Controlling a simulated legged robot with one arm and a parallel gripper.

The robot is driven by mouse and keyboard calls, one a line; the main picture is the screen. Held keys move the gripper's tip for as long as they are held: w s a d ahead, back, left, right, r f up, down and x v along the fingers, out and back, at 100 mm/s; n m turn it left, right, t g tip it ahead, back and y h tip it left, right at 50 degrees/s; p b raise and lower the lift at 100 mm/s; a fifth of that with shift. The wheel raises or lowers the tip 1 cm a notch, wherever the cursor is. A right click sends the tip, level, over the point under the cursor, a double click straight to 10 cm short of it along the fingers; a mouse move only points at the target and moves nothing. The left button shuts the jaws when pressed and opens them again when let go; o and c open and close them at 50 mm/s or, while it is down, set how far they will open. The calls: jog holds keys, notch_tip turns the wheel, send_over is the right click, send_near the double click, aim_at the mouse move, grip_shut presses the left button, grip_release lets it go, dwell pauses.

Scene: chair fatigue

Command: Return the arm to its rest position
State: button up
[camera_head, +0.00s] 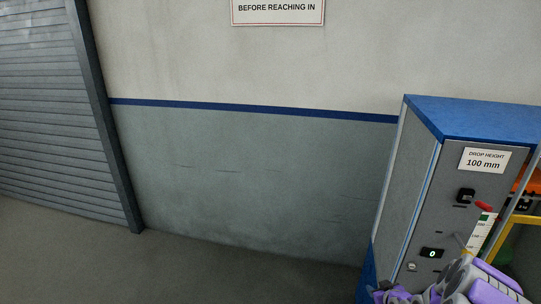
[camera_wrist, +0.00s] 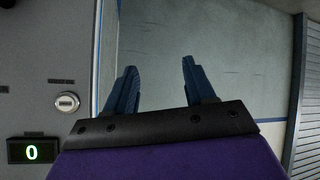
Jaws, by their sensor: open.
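My gripper (camera_wrist: 158,85) shows in the wrist view with its two blue fingers spread apart and nothing between them. Behind the fingers is the grey-green lower wall. Part of my arm, purple and grey, shows at the lower right of the head view, in front of the machine (camera_head: 408,190). The machine is a grey cabinet with a blue top. Its front panel also fills the left side of the wrist view (camera_wrist: 50,60), beside the left finger. My fingertips cannot be made out in the head view.
The panel has a "DROP HEIGHT 100 mm" label (camera_head: 485,159), a red-tipped lever (camera_head: 484,207), a green "0" display (camera_head: 432,253) and a round lock (camera_wrist: 67,102). A roller shutter (camera_head: 50,110) stands at the left. The floor (camera_head: 190,270) before the wall is clear.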

jog(key=s+a+r+g, duration=0.3)
jog(key=s+a+r, duration=0.4)
jog(key=r, duration=0.2)
jog(key=s+a+r+g, duration=0.4)
jog(key=s+a+r, duration=0.3)
jog(key=r, duration=0.3)
jog(key=s+a+r+m+g, duration=0.1)
jog(key=s+a+r, duration=0.2)
jog(key=s, duration=0.7)
jog(key=s+a+r+g, duration=0.2)
jog(key=s+a+r, duration=0.1)
jog(key=s, duration=0.7)
jog(key=s+a+r+m+g, duration=0.1)
jog(key=s+a+r+g, duration=0.1)
jog(key=s, duration=0.8)
jog(key=shift+a+r+m, duration=0.3)
jog(key=shift+a+r, duration=0.5)
jog(key=shift+a, duration=0.3)
